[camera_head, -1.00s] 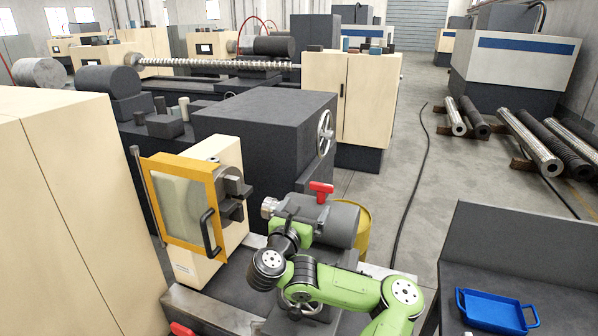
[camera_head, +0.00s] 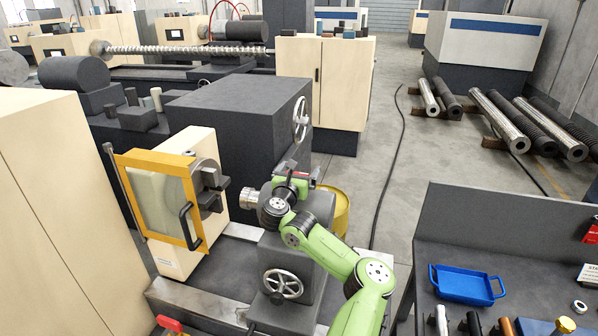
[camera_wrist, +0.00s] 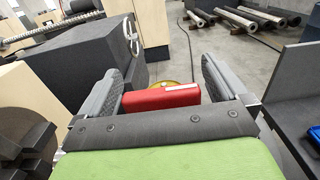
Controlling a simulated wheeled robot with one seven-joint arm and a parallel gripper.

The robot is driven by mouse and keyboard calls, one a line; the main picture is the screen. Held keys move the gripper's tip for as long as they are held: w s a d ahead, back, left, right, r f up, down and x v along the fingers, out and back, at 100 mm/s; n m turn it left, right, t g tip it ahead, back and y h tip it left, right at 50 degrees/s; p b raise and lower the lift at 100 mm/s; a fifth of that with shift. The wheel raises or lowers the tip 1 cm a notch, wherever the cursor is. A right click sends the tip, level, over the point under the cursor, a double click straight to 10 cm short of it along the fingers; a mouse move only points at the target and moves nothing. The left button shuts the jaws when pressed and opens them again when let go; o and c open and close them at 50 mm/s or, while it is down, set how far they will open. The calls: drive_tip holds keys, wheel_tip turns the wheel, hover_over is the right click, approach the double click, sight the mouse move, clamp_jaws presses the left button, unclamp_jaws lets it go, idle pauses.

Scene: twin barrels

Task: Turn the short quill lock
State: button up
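The red quill lock lever (camera_head: 311,180) is on top of the grey tailstock (camera_head: 318,205), mostly hidden behind my gripper in the head view. My gripper (camera_head: 291,168) is over the tailstock top, at the lever. In the wrist view, my gripper (camera_wrist: 165,80) has its two grey fingers spread wide. The red lever (camera_wrist: 158,98) shows across the space between them, with a pale strip on its upper right. Whether either finger touches it cannot be told.
The yellow-framed guard (camera_head: 160,200) and chuck (camera_head: 208,185) stand left of the tailstock. A handwheel (camera_head: 283,283) is on its front. Another red handle (camera_head: 168,325) is at the lower left. A workbench (camera_head: 500,255) with a blue tray (camera_head: 467,284) is at the right.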

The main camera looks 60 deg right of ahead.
drive_tip(key=c, duration=0.9)
